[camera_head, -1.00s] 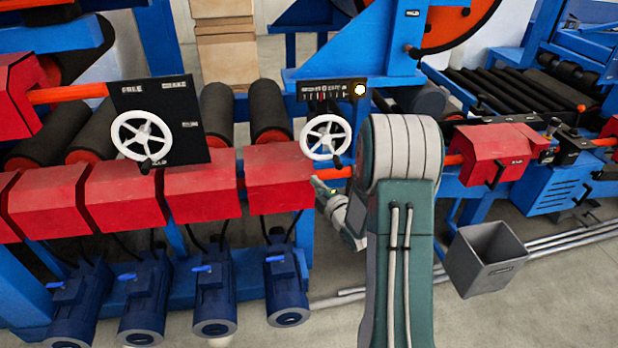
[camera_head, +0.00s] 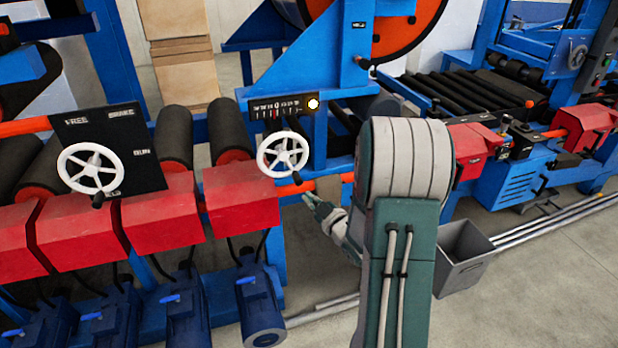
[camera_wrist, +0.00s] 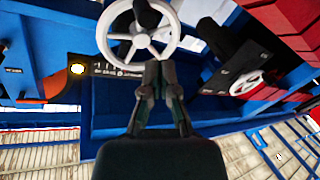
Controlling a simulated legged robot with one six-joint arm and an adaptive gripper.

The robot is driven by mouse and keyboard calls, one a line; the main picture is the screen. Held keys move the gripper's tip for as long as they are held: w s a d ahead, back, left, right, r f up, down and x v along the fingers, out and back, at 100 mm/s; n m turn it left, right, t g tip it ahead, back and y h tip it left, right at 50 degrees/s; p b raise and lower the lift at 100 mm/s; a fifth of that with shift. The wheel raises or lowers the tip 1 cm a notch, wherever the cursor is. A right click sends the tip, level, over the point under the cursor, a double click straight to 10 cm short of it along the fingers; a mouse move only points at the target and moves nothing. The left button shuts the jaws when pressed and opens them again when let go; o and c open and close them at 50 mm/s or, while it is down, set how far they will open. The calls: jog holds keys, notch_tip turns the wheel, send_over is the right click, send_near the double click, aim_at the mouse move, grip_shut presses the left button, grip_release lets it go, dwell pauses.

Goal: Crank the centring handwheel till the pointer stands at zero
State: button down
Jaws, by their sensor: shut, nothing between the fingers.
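The white centring handwheel (camera_head: 283,153) has several spokes and a black crank knob (camera_head: 297,178) at its lower right. Above it is a black scale plate (camera_head: 283,106) with white marks, some red lines and a lit lamp; its pointer reading is too small to tell. My gripper (camera_head: 309,199) is low and to the right of the wheel, apart from it. In the wrist view the gripper (camera_wrist: 159,66) is shut and empty, and its fingertips overlap the wheel's rim (camera_wrist: 105,33) in the picture. The knob (camera_wrist: 147,14) shows beyond them.
Another white handwheel (camera_head: 92,168) sits on a black panel (camera_head: 150,130) marked FREE, BRAKE and RUN. Red housings (camera_head: 240,205) and blue motors (camera_head: 258,300) stand below. A grey bin (camera_head: 465,262) is on the floor at right. My arm hides part of the machine.

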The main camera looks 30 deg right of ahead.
jog(key=s+d+r+m+g+h, duration=0.1)
jog(key=s+d+r+m, duration=0.15)
jog(key=m, duration=0.65)
jog(key=s+d+r+m+h, duration=0.15)
jog(key=d+m, duration=0.25)
jog(key=m, duration=0.5)
jog(key=w+a+f, duration=0.2)
jog(key=w+f, duration=0.1)
jog(key=w, duration=0.8)
jog(key=shift+w+f+y, duration=0.3)
jog(key=shift+w+y, duration=0.05)
jog(key=shift+a, duration=0.1)
